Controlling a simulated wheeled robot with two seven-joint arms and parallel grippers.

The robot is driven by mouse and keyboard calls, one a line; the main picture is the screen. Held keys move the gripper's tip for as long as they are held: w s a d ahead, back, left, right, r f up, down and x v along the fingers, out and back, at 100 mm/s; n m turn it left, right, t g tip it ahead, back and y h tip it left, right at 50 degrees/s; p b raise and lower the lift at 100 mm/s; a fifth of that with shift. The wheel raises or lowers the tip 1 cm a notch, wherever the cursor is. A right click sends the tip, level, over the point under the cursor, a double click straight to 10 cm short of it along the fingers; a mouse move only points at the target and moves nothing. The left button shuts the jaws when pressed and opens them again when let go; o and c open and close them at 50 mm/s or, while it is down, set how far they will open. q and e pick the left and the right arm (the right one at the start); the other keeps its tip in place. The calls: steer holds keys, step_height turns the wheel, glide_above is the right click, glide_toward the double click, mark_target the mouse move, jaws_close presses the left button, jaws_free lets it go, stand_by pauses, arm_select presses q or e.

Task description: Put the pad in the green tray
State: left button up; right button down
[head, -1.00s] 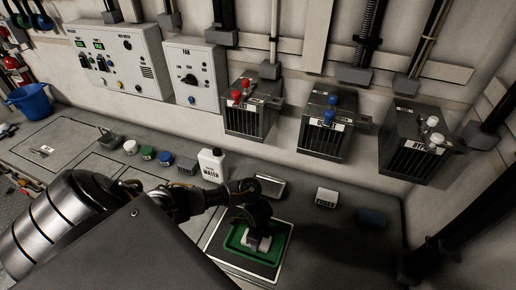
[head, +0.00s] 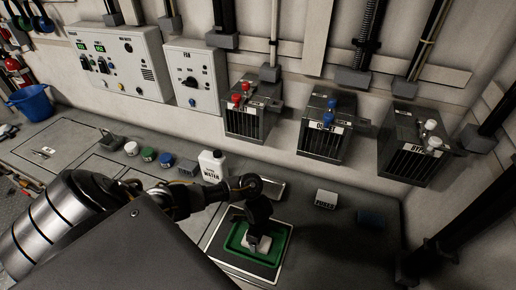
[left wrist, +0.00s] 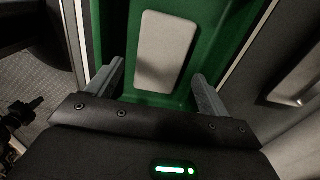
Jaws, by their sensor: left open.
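The pad (head: 262,244) is a pale, flat rounded rectangle lying in the green tray (head: 284,243). It also shows in the left wrist view (left wrist: 164,50), flat on the green floor (left wrist: 207,40) of the tray. My left gripper (head: 256,226) is just above the pad in the head view and hides part of it. In the left wrist view my left gripper (left wrist: 158,75) is open, with its fingers apart on either side of the pad's near end and nothing between them in its grasp. My right gripper is not in view.
A white water bottle (head: 212,166) stands behind my left arm. A metal dish (head: 271,187), a white fuse box (head: 326,198) and a dark blue block (head: 371,217) lie beyond the tray. Several grey wall units (head: 321,125) overhang the bench.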

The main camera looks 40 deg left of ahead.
arm_select(q)
step_height(320, 180, up, 9)
steer(key=p, duration=0.5)
